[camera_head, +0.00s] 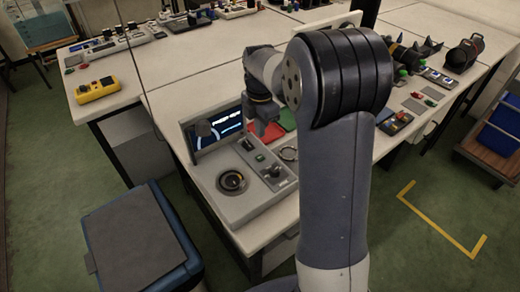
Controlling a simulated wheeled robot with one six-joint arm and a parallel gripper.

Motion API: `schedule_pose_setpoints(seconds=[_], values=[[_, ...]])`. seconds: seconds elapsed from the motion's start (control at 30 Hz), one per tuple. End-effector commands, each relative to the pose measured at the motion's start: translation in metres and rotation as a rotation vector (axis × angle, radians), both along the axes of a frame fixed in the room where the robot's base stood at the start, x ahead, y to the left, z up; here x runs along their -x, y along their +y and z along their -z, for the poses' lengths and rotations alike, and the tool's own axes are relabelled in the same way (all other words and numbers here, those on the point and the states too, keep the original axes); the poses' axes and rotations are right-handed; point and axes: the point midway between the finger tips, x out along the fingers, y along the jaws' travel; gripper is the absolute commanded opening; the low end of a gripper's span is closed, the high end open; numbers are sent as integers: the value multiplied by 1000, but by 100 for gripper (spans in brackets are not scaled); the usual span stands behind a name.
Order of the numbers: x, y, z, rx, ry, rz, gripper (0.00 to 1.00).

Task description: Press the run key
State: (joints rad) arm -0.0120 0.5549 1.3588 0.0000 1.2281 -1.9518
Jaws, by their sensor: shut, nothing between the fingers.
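A grey console (237,190) stands at the front edge of the white table, with a lit screen (217,130) at its back. A round dial (232,181) is on its left side. A raised key panel (265,163) is on its right side, with a small green key (260,158) and a few dark knobs or keys. The labels are too small to read, so I cannot tell which one is the run key. My gripper (263,130) is shut and empty. It points down over the back of the key panel and appears apart from it.
A yellow box (97,89) sits at the left table corner. A blue bin (140,240) stands on the floor at front left. My arm hides the table's middle right.

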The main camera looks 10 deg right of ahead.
Motion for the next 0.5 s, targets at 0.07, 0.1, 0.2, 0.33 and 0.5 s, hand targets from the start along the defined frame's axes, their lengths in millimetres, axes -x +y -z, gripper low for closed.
schedule_pose_setpoints(seconds=[0.07, 0.1, 0.2, 0.33, 0.5], values=[[1, 0, 19, 0, 5, 0, 0], [1, 0, 27, 0, 5, 0, 0], [1, 0, 48, 0, 5, 0, 0], [1, 0, 70, 0, 4, 0, 0], [1, 0, 88, 0, 2, 0, 0]])
